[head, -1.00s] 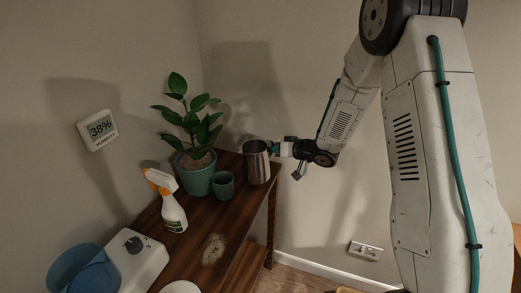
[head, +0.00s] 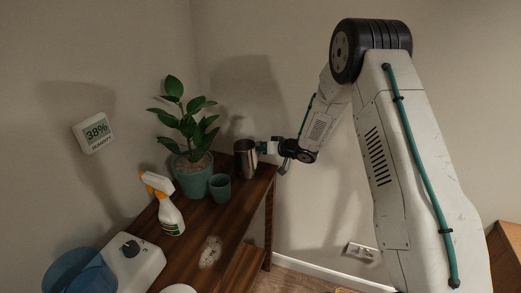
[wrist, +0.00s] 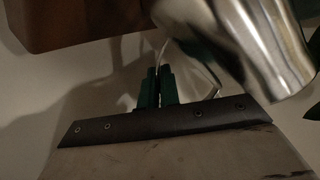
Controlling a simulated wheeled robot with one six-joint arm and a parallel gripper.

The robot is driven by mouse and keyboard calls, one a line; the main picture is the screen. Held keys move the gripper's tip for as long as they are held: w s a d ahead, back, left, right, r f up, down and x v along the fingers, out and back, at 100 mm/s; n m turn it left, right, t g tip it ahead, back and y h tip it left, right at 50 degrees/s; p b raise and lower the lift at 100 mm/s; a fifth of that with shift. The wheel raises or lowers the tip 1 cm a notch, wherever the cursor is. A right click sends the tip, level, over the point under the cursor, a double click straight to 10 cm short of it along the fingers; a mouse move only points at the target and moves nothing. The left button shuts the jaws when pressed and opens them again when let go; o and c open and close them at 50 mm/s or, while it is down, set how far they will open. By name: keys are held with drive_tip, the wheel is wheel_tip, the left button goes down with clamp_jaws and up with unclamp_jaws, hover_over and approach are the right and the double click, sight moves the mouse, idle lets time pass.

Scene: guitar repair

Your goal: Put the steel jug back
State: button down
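The steel jug (head: 246,160) is at the back right corner of the dark wooden table, upright or nearly so. It stands just right of the small green cup (head: 220,187) and the potted plant's pot (head: 193,175). My gripper (head: 264,147) reaches in from the right, at the jug's handle side. In the wrist view the jug (wrist: 245,40) fills the upper right, and its thin handle runs between the teal fingers of my gripper (wrist: 157,85), which are nearly together on it. I cannot tell whether the jug's base touches the table.
The wooden table (head: 232,222) has a pale stain (head: 210,252). A spray bottle (head: 167,207), a white device with a dial (head: 136,262) and a blue bowl (head: 72,268) are to the left. Walls close off the back. A humidity display (head: 95,132) hangs at left.

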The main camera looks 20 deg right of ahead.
drive_tip(key=c, duration=1.6)
unclamp_jaws()
drive_tip(key=shift+s+d+r, duration=0.2)
drive_tip(key=shift+s+d, duration=0.1)
drive_tip(key=shift+d, duration=0.05)
drive_tip(key=v, duration=1.1)
drive_tip(key=s+d+r+h, duration=0.1)
drive_tip(key=d+r+h, duration=0.15)
drive_tip(key=r, duration=0.25)
drive_tip(key=d+r+h, duration=0.1)
drive_tip(key=r+h, duration=0.3)
drive_tip(key=r, duration=0.1)
drive_tip(key=s+d+r+m+g+h, duration=0.15)
drive_tip(key=s+r+h, duration=0.25)
drive_tip(key=s+r, duration=0.45)
drive_tip(key=s+a+g, duration=0.2)
drive_tip(key=s+a, duration=0.1)
drive_tip(key=s, duration=0.8)
drive_tip(key=s+a+r+g+y, duration=0.1)
drive_tip(key=s+a+g, duration=0.2)
drive_tip(key=s, duration=0.9)
drive_tip(key=s+a+r+g+y, duration=0.1)
drive_tip(key=s+a+g, duration=0.1)
drive_tip(key=s, duration=1)
drive_tip(key=shift+s+a+m+g, duration=0.2)
drive_tip(key=shift+a+m+g, duration=0.05)
drive_tip(key=shift+a+g, duration=0.2)
